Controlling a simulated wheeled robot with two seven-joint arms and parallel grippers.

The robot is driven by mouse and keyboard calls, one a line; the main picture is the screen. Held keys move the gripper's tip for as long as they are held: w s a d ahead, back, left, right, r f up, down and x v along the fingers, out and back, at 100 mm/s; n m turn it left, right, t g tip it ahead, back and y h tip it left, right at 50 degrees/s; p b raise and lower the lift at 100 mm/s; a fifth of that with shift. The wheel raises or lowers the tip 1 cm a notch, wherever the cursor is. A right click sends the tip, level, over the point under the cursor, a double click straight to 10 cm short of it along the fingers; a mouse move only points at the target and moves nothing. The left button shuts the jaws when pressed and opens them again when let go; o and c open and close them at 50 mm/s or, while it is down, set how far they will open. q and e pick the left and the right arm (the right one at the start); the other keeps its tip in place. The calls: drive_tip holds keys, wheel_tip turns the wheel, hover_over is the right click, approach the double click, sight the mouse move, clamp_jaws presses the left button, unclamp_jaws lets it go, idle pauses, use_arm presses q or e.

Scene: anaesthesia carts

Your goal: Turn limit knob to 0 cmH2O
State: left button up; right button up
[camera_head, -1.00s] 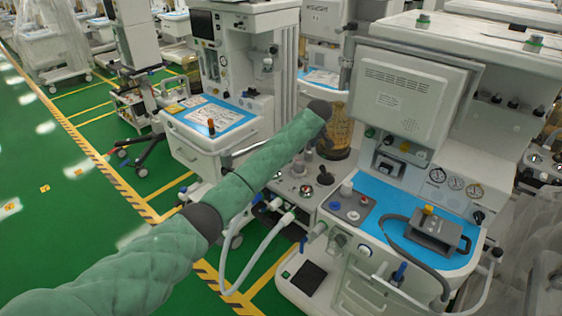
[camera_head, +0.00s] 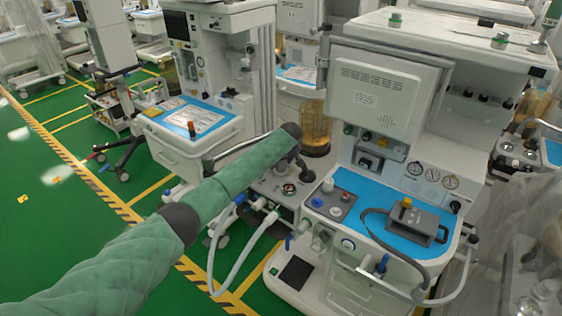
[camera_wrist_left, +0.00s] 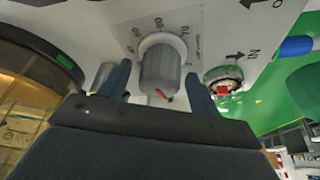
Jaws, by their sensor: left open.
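The limit knob (camera_wrist_left: 160,68) is a grey ribbed cylinder on a white panel in the left wrist view, with a printed number scale (camera_wrist_left: 157,24) around it. A small red mark shows low on the knob. Its exact reading is too small to tell. My left gripper (camera_wrist_left: 158,78) is open, with one dark finger on each side of the knob; whether they touch it I cannot tell. In the head view my left arm reaches from the lower left, and its gripper (camera_head: 301,166) points down at the panel, hiding the knob. My right gripper is not in view.
A round fitting with a red centre (camera_wrist_left: 223,84) sits close right of the knob. The blue work surface (camera_head: 372,190) of the near cart, with a grey device (camera_head: 416,222), lies to the right. Pale hoses (camera_head: 228,270) hang below my arm. Green floor is open at left.

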use_arm(q)
drive_tip(key=shift+c, duration=0.4)
drive_tip(key=c, duration=0.9)
